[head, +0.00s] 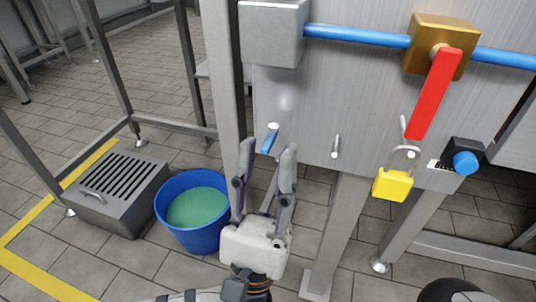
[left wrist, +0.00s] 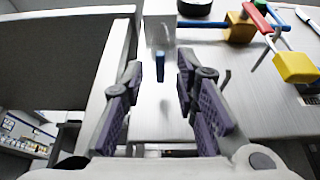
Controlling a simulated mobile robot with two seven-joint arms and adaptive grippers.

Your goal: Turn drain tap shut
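A small tap with a blue handle (head: 269,141) sits low on the steel panel, below the grey box; I take it for the drain tap. Its handle slants down in the head view. In the left wrist view the blue handle (left wrist: 160,67) shows upright, between my finger tips but farther off. My left gripper (head: 267,152) is open and empty, its fingers pointing up at the tap. I cannot tell whether either finger touches it. My right gripper is not in view.
A brass valve (head: 424,62) with a red lever (head: 434,95) sits on a blue pipe (head: 355,36) to the right. A yellow padlock (head: 393,184) and a blue knob (head: 466,162) are lower. A blue bucket (head: 177,237) of green liquid and a grated box (head: 110,204) stand on the floor.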

